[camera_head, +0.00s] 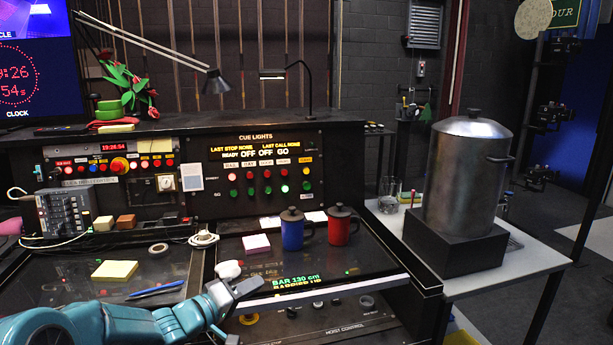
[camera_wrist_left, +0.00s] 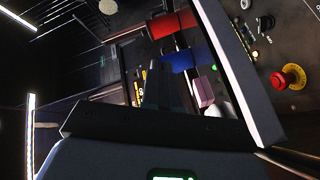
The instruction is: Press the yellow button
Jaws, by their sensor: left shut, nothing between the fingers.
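The cue lights panel (camera_head: 265,165) stands upright at the back of the desk, with rows of small coloured buttons. A small yellow button (camera_head: 306,171) shows at the right end of its upper row; the others I see there are mostly red and green. My left gripper (camera_head: 246,285) is shut and empty, over the front of the desk, below and in front of the panel and apart from it. Its dark fingers (camera_wrist_left: 170,92) also show in the left wrist view. My right gripper is not in view.
A blue mug (camera_head: 292,233) and a red mug (camera_head: 341,229) stand right of the gripper, before the panel. A pink note block (camera_head: 256,244) lies behind it. A hoist control panel (camera_head: 335,328) is at the front. A metal urn (camera_head: 465,180) stands at right.

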